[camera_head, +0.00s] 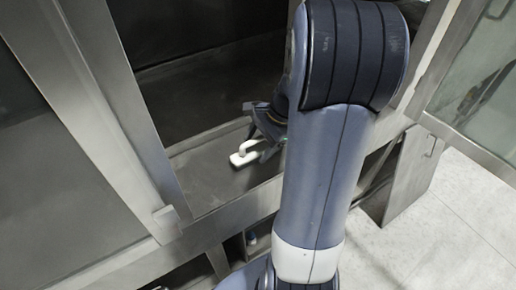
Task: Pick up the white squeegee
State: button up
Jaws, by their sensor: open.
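The white squeegee (243,158) lies on the dark metal floor inside the washer, close to its front sill. A white curved part of it rises near my gripper. My gripper (257,141) is at the squeegee, its fingers dark and pointing down and left. The jaws are open and partly hidden behind my arm. I cannot tell whether they touch the squeegee or stand around it.
A grey metal post (105,110) stands to the left of the opening. The metal front sill (235,217) runs below the squeegee. An open glazed door panel (480,85) is at the right. The pale tiled floor (440,235) is clear at the lower right.

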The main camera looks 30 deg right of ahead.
aim_at(257, 140)
jog(key=shift+a+f, duration=0.2)
jog(key=shift+f, duration=0.25)
jog(key=c, duration=1.2)
jog(key=shift+w+r, duration=0.1)
jog(key=shift+r, duration=0.1)
jog(key=shift+c, duration=0.4)
notch_tip(257, 140, up, 10)
jog(key=shift+f, duration=0.15)
jog(key=shift+c, duration=0.2)
jog(key=o, duration=0.7)
jog(key=c, duration=0.5)
jog(key=shift+c, duration=0.2)
